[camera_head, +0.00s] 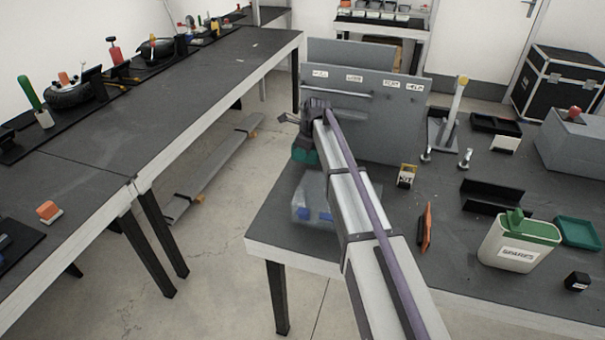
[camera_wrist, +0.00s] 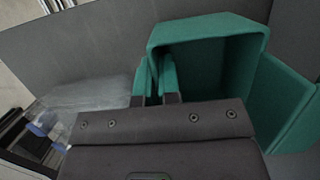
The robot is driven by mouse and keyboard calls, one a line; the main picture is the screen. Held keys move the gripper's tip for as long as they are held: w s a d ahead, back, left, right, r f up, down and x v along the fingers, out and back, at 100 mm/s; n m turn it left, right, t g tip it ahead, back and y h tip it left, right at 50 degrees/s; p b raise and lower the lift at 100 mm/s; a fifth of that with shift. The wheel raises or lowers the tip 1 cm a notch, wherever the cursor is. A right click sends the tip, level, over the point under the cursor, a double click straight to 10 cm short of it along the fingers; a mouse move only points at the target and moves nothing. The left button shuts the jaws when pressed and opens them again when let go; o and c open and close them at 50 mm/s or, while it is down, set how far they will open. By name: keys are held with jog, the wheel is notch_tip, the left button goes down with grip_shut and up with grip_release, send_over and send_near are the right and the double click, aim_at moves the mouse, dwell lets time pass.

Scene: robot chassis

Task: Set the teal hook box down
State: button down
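The teal hook box (camera_head: 303,153) shows just below my gripper (camera_head: 313,112), at the left end of the grey upright panel (camera_head: 375,125). My arm hides part of it. In the wrist view the box (camera_wrist: 205,70) is large, with its open side facing the camera and a flared teal wall at the right. My gripper's fingers (camera_wrist: 156,98) are at the box's left edge, with teal parts at both fingertips, and appear closed on it. I cannot tell whether the box touches the panel or the table.
A clear bin with blue contents (camera_head: 309,200) stands on the table's left corner, below the box. A yellow-black holder (camera_head: 406,176), an orange part (camera_head: 425,227) and a SPARES canister (camera_head: 520,243) stand right of my arm.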

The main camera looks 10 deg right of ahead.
aim_at(302, 173)
jog(key=shift+f, duration=0.15)
notch_tip(302, 173, down, 5)
jog(key=b, duration=0.5)
jog(key=shift+w+f, duration=0.1)
jog(key=shift+w, duration=0.05)
jog(key=shift+d+r+p, duration=0.1)
jog(key=shift+r+p, duration=0.2)
jog(key=shift+f, duration=0.2)
jog(key=c, duration=1.3)
grip_release()
jog(key=shift+c, duration=0.2)
jog(key=p+v, duration=1.2)
jog(key=v, duration=0.1)
jog(key=s+n, duration=0.4)
jog(key=s, duration=0.2)
jog(key=s+a+n+h, duration=0.1)
jog(key=s+n, duration=0.3)
jog(key=s, duration=0.3)
jog(key=s+a+f+n+g, duration=0.1)
jog(key=s+n, duration=0.3)
jog(key=s, duration=0.3)
jog(key=shift+a+h, duration=0.2)
jog(key=shift+h, duration=0.1)
jog(key=s+n+h, duration=0.1)
jog(key=s+n, duration=1)
jog(key=s, duration=0.3)
jog(key=shift+s+n+g, duration=0.25)
jog(key=shift+n+g, duration=0.05)
jog(key=shift+n, duration=0.1)
